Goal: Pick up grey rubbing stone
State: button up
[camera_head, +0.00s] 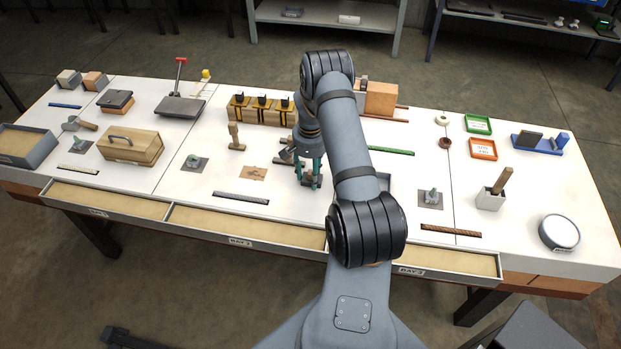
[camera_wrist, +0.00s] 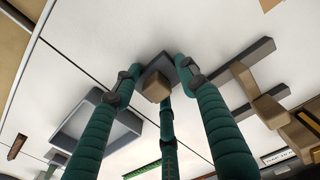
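My gripper (camera_head: 309,182) points down over the middle of the white bench, its teal fingers spread. In the wrist view, between and beyond the fingertips (camera_wrist: 158,72), there is a small dark grey flat piece (camera_wrist: 156,64) with a tan block (camera_wrist: 156,88) on it. I cannot tell whether the fingers touch it, or whether it is the grey rubbing stone. A grey tool with a tan handle (camera_wrist: 265,110) lies beside the gripper; it shows just left of it in the head view (camera_head: 286,155). A dark grey block (camera_head: 115,98) rests on an orange-brown brick at the back left.
A wooden stand with black-topped pieces (camera_head: 262,112) is behind the gripper. A wooden peg-shaped item (camera_head: 235,138) stands to the left. A grey tray (camera_wrist: 62,138) lies beside the gripper, mostly hidden by my arm in the head view. Open drawers (camera_head: 240,228) line the front edge.

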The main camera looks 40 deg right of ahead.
aim_at(310, 171)
jog(key=c, duration=0.7)
jog(key=shift+c, duration=0.3)
jog(key=shift+r, duration=0.1)
jog(key=shift+r, duration=0.2)
notch_tip(310, 171, up, 3)
jog(key=shift+w+r+b, duration=0.1)
jog(key=shift+r+b, duration=0.1)
jog(key=shift+b, duration=0.55)
jog(key=s+d+r, duration=0.2)
jog(key=d, duration=0.1)
jog(key=s+d+r+b, duration=0.1)
jog(key=s+d+r, duration=0.1)
jog(key=d, duration=0.1)
jog(key=s+d+r+b, duration=0.1)
jog(key=s+d+r, duration=0.2)
jog(key=shift+s+d, duration=0.1)
jog(key=shift+d, duration=0.1)
jog(key=shift+c, duration=0.2)
